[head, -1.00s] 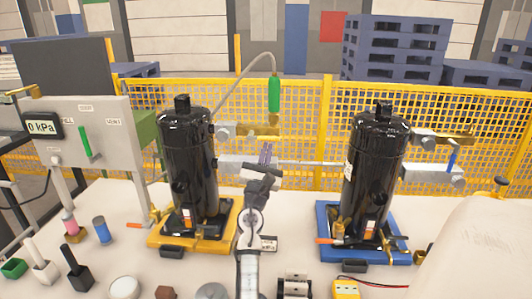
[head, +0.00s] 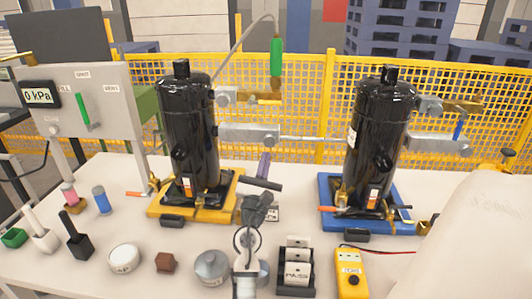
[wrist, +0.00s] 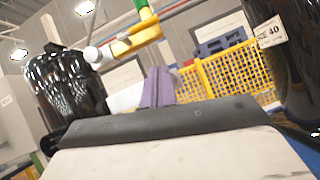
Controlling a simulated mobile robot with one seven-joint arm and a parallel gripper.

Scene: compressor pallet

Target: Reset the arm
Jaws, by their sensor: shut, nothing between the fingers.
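My gripper (head: 263,165) is shut and empty. In the head view it stands between the two black compressors, above the white table, with its purple fingers pointing up and away. In the wrist view the purple fingers (wrist: 158,87) are together, with nothing between them. The left compressor (head: 190,130) sits on a yellow base (head: 155,210). The right compressor (head: 378,140) sits on a blue base (head: 328,225). My gripper appears apart from both. Both compressors also show at the sides of the wrist view.
A green-handled tool (head: 276,58) hangs from a hose at the back. Grey clamp bars (head: 250,133) reach out beside the compressors. A gauge panel (head: 85,100) stands left. A yellow meter (head: 350,275), a black rack (head: 296,272) and small pots are at the front. A yellow fence closes the back.

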